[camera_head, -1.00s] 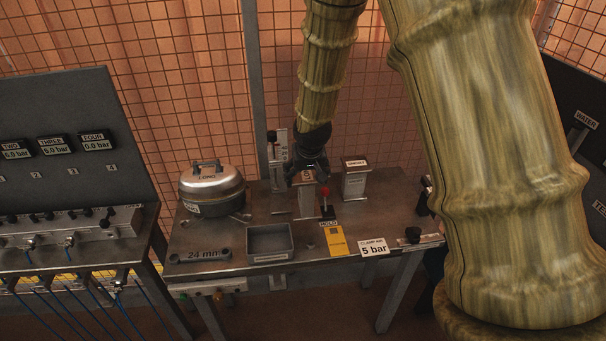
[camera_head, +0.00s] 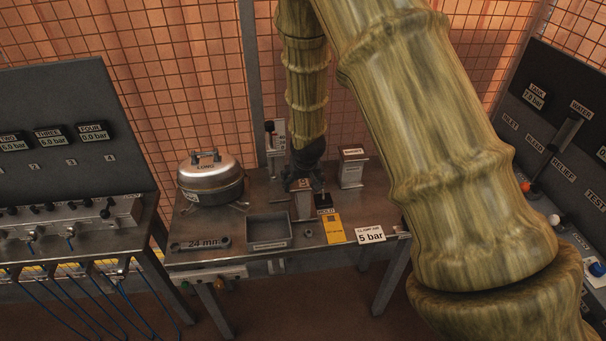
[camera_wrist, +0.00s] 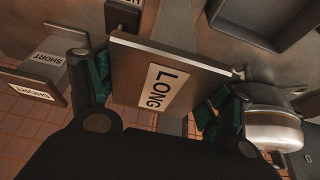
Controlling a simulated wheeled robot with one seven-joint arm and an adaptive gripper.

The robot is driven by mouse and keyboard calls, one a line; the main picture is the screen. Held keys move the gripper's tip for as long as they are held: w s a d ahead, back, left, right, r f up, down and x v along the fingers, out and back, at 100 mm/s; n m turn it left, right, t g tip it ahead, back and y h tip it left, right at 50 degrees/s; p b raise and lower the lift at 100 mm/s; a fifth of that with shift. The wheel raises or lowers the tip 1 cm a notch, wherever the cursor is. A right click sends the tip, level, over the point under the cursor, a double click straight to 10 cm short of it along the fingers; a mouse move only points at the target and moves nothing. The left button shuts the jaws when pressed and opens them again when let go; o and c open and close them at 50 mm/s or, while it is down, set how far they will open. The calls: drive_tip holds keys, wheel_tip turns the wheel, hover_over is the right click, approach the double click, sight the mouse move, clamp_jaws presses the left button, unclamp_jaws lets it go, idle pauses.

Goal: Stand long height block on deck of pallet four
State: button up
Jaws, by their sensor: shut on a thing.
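The long height block (camera_wrist: 160,85) is a grey slab with a white label reading LONG. In the wrist view it sits between the green pads of my gripper (camera_wrist: 155,92), which is shut on it. In the head view my gripper (camera_head: 303,182) points down over the bench, and the block (camera_head: 303,206) shows below it. I cannot tell whether the block touches the bench top. Pallet four's deck is not identifiable in either view.
A short block (camera_head: 352,170) stands close to the right. The bench (camera_head: 205,260) also carries a round metal pot (camera_head: 211,180), a grey tray (camera_head: 269,232), a yellow card (camera_head: 333,229) and a 5 bar sign (camera_head: 370,235). A gauge panel (camera_head: 70,125) stands left.

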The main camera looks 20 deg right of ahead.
drive_tip(key=shift+w+f, duration=0.1)
drive_tip(key=shift+f, duration=0.25)
drive_tip(key=o, duration=2.1)
drive_tip(key=shift+c, duration=0.2)
